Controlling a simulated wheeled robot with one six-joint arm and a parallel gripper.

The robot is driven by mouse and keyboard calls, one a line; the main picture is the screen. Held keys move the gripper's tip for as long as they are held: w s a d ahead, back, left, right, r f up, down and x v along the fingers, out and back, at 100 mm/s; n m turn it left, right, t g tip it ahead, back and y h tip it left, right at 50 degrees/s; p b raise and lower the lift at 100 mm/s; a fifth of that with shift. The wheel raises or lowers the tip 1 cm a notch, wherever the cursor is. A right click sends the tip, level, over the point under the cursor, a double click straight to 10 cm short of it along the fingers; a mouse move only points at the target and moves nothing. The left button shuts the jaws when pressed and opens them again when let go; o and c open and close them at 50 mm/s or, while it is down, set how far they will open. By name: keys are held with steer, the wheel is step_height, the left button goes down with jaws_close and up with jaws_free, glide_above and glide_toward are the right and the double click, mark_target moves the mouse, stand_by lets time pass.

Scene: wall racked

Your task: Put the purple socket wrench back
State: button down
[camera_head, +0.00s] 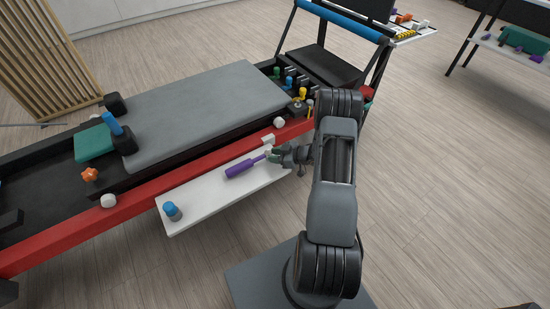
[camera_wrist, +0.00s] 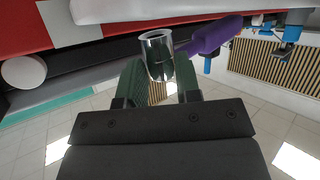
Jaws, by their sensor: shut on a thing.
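The purple socket wrench (camera_head: 240,168) has a purple handle and a metal socket end. My gripper (camera_head: 276,154) is shut on it near the socket end, with the handle pointing left over the white shelf (camera_head: 195,200). I cannot tell whether the handle touches the shelf. In the wrist view, the chrome socket (camera_wrist: 157,57) is between the fingertips of my gripper (camera_wrist: 160,80), and the purple handle (camera_wrist: 216,35) extends to the right. The gripped part of the shaft is mostly hidden.
A blue-topped cylinder (camera_head: 171,211) stands at the shelf's near left end. A red rail (camera_head: 70,235) runs along the bench with a grey pad (camera_head: 205,110). Coloured knobs and dark uprights (camera_head: 290,82) crowd the bench's right end. The floor at right (camera_head: 440,200) is clear.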

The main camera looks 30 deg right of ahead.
steer(key=shift+f, duration=0.4)
steer(key=c, duration=0.8)
jaws_free()
